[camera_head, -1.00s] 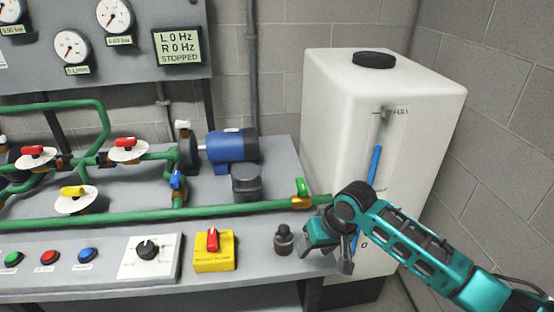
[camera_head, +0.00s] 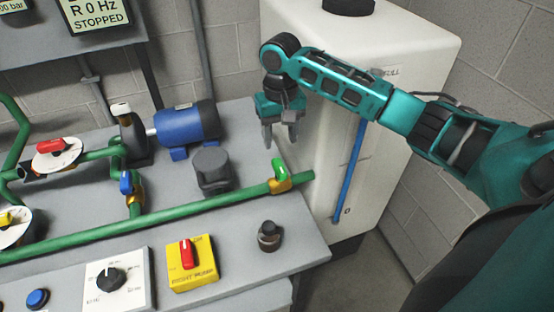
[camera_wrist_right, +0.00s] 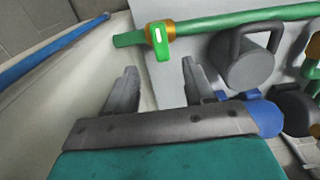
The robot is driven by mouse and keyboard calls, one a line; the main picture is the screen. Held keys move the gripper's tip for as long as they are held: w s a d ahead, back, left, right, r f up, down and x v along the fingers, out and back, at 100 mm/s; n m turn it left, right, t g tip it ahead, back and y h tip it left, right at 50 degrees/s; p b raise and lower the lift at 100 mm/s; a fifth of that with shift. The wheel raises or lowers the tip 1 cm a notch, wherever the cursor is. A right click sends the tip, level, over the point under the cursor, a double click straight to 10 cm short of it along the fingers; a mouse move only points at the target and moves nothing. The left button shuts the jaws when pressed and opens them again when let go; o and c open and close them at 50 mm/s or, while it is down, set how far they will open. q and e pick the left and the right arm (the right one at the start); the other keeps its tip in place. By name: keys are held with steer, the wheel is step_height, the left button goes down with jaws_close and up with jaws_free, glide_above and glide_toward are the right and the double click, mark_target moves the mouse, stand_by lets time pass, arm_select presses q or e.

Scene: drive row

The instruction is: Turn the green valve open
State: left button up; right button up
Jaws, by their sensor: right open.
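The green valve handle (camera_head: 280,169) sits on a brass body near the right end of the long green pipe (camera_head: 215,202). In the right wrist view the green handle (camera_wrist_right: 158,42) shows beyond the fingertips, roughly between them, and sticks out across the pipe. My right gripper (camera_head: 281,143) points down above and slightly behind the valve, its fingers apart and empty. In the wrist view its two fingers (camera_wrist_right: 160,75) stand open with a gap to the handle. My left gripper is not in view.
A white tank (camera_head: 420,45) with a blue level tube stands just right of the valve. A grey lidded fitting (camera_head: 211,168) and a blue motor (camera_head: 186,126) are left of it. A yellow box with a red switch (camera_head: 192,265) and a dark knob (camera_head: 270,236) are in front.

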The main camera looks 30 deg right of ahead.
mark_target(280, 165)
step_height(280, 165, down, 10)
steer(key=shift+w+r, duration=0.1)
steer(key=shift+r, duration=0.15)
steer(key=shift+c, duration=0.3)
jaws_close()
